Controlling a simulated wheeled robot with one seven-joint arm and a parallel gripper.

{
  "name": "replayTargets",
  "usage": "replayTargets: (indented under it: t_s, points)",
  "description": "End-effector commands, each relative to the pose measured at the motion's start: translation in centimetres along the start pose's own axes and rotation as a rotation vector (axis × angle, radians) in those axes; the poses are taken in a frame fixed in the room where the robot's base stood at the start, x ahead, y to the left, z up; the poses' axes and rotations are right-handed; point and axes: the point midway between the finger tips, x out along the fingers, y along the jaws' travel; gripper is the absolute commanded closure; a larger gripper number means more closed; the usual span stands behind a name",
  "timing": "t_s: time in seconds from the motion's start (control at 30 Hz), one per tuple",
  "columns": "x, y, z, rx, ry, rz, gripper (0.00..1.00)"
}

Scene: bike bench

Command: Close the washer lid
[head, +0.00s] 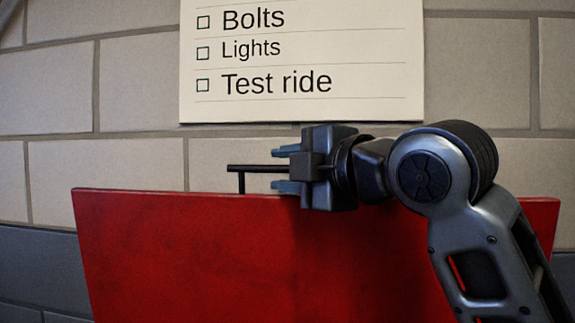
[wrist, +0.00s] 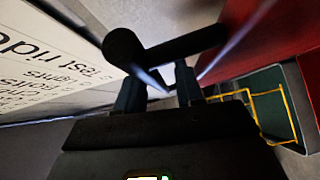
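The red washer lid (head: 190,255) stands raised in front of the wall, its broad face filling the lower part of the head view. A black bar handle (head: 255,168) sticks up above its top edge. My gripper (head: 287,168) is at that edge, pointing left, with its fingers apart. In the head view one finger is above the bar and one below, and my gripper hides the bar's right part. In the wrist view the black handle (wrist: 185,47) crosses just beyond my open fingertips (wrist: 160,75). Whether they touch it I cannot tell. Part of the red lid (wrist: 265,35) shows upper right there.
A paper checklist (head: 300,60) hangs on the block wall (head: 110,80) behind the lid. In the wrist view a dark green box (wrist: 280,85) with a yellow wire rack (wrist: 268,92) lies at the right. The wall left of my gripper is clear.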

Motion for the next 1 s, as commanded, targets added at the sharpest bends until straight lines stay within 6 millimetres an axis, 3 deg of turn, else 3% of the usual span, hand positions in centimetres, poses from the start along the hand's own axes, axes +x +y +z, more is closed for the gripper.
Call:
replayTargets:
  t_s: [0.27, 0.63, 1.0]
  points:
    - [0.1, -0.01, -0.02, 0.0, 0.0, 0.001, 0.65]
    - [0.09, -0.02, -0.02, 0.001, 0.001, 0.0, 1.0]
    - [0.09, -0.05, -0.02, 0.001, 0.001, 0.0, 1.0]
